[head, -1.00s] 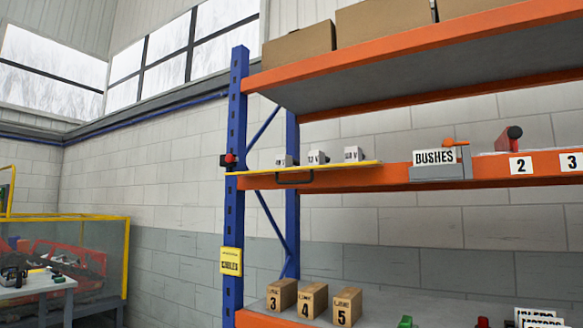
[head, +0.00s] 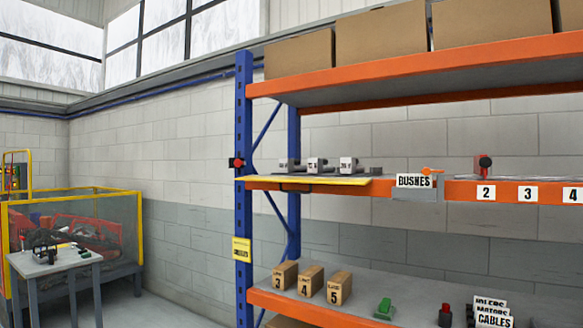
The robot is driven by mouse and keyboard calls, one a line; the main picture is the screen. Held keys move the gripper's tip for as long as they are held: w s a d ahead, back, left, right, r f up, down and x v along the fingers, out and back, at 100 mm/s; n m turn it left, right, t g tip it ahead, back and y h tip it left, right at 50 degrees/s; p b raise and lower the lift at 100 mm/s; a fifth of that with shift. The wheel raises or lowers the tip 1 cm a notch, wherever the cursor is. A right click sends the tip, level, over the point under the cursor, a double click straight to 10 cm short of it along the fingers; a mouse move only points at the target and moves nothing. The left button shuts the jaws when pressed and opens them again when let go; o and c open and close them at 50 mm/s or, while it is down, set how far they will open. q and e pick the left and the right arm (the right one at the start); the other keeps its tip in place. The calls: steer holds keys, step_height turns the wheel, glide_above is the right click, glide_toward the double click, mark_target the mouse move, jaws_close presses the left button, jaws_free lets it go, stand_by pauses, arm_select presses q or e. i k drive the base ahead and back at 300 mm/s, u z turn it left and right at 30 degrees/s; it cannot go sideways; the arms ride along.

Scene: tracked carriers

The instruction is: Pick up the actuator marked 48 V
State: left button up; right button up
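Three grey actuators stand in a row on a yellow-edged tray (head: 310,181) at the left end of the middle shelf. They are the left actuator (head: 287,165), the middle actuator (head: 316,165) and the right actuator (head: 348,164). Each has a pale label face, but the markings are too small to read now, so I cannot tell which is 48 V. Neither of my grippers is in the head view.
The rack's blue upright (head: 244,190) borders the tray on the left. A BUSHES bin (head: 414,186) sits right of the tray. Numbered boxes (head: 311,281) stand on the lower shelf. A grey table (head: 55,262) and yellow-framed enclosure (head: 140,230) are at left.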

mark_target(285, 165)
steer(key=u, duration=0.8)
steer(key=i, duration=0.3)
steer(key=u, duration=0.7)
steer(key=i, duration=1.5)
steer(key=z, duration=0.7)
steer(key=i, duration=0.6)
steer(key=z, duration=0.75)
